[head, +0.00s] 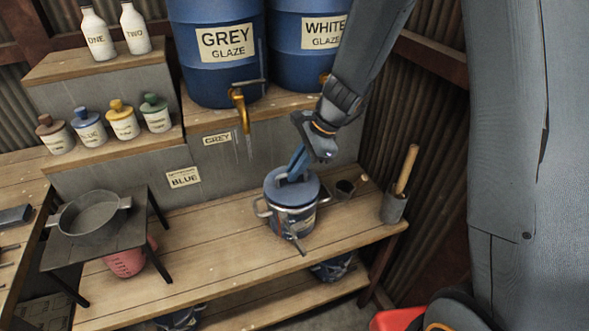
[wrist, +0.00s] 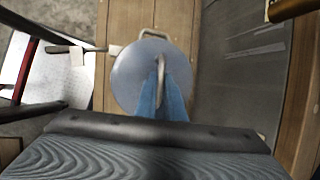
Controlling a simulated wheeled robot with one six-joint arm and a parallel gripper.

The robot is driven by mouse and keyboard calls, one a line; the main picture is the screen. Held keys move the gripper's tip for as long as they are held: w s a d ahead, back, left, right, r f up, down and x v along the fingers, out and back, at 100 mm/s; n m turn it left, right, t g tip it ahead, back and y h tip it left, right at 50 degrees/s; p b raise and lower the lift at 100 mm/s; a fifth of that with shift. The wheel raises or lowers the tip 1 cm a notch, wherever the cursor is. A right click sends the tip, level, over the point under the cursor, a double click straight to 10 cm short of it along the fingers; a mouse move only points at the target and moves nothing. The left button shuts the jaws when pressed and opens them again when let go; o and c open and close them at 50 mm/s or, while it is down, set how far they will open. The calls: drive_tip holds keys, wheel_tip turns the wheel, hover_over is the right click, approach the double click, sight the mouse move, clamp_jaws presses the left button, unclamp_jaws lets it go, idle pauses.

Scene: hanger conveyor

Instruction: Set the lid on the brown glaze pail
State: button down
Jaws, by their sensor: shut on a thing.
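My gripper (head: 288,176) is shut on the handle of the round blue-grey lid (head: 307,191). The lid is level and sits at the mouth of a pail (head: 304,221) with side handles, on the wooden bench. I cannot tell whether the lid rests on the rim or is slightly above it. The pail's label is too small to read. In the wrist view, the blue fingers of my gripper (wrist: 161,82) close around the pale handle over the lid (wrist: 134,75), which hides most of the pail.
A brass tap (head: 240,110) on the grey glaze barrel (head: 215,65) hangs behind the pail. A grey pot with a stick (head: 394,206) and a small dark cup (head: 345,187) stand to the right. A black stand (head: 100,248) holds a sieve (head: 88,212) at left.

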drive_tip(key=shift+f+b, duration=0.4)
drive_tip(key=shift+f, duration=0.15)
idle(0.9)
drive_tip(key=c, duration=2.1)
unclamp_jaws()
drive_tip(key=o, duration=0.6)
drive_tip(key=shift+c, duration=0.2)
drive_tip(key=v, duration=0.8)
drive_tip(key=shift+b, duration=0.35)
drive_tip(key=shift+f, duration=0.1)
drive_tip(key=s+d+f+n+h, duration=0.1)
drive_tip(key=s+d+n+h, duration=0.3)
drive_tip(key=s+d+n, duration=0.7)
drive_tip(key=s+n, duration=0.3)
drive_tip(key=shift+n+h, duration=0.4)
